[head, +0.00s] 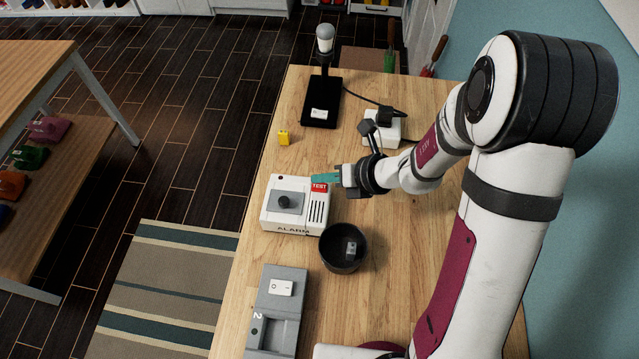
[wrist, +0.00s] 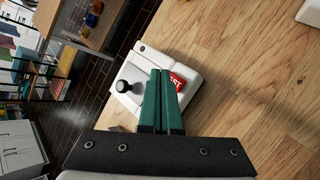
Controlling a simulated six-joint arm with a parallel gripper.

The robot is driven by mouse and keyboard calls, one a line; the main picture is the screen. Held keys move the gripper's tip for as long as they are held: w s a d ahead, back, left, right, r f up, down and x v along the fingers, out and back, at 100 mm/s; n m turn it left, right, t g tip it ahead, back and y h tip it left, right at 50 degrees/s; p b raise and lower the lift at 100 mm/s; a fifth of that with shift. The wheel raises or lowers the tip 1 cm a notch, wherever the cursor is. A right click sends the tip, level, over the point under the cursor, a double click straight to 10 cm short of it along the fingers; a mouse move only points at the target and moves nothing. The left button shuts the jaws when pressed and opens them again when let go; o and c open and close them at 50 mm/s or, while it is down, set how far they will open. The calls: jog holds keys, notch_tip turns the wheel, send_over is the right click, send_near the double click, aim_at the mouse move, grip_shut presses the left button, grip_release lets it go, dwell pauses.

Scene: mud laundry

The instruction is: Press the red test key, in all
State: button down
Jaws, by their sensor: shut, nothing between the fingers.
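My gripper (head: 316,178) has teal fingers, shut and empty, with the tips beside the far edge of the red key. In the wrist view the shut fingers (wrist: 161,72) reach over the box (wrist: 133,73), and the red key (wrist: 178,82) shows just right of them, partly hidden. I cannot tell whether the fingers touch it.
A black cup (head: 343,249) holding a small grey piece stands close to the box. A grey switch unit (head: 273,311) is nearer.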

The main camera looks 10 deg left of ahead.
aim_at(323, 191)
jog(key=shift+r, duration=2.3)
jog(key=shift+s+r, duration=0.15)
jog(key=shift+r, duration=0.1)
jog(key=s+d+r+n+g+h, duration=0.1)
jog(key=s+r+n+g, duration=0.1)
jog(key=s+r+n, duration=0.4)
jog(key=s+d+r+n+g+h, duration=0.1)
jog(key=s+r+n, duration=0.1)
jog(key=s+n, duration=0.75)
jog(key=s+d+n+g+h, duration=0.1)
jog(key=s+d+n+h, duration=0.3)
jog(key=s+d+n, duration=0.4)
jog(key=d+n, duration=0.1)
jog(key=n, duration=0.1)
jog(key=shift+n+h, duration=0.3)
jog(key=shift+n, duration=0.05)
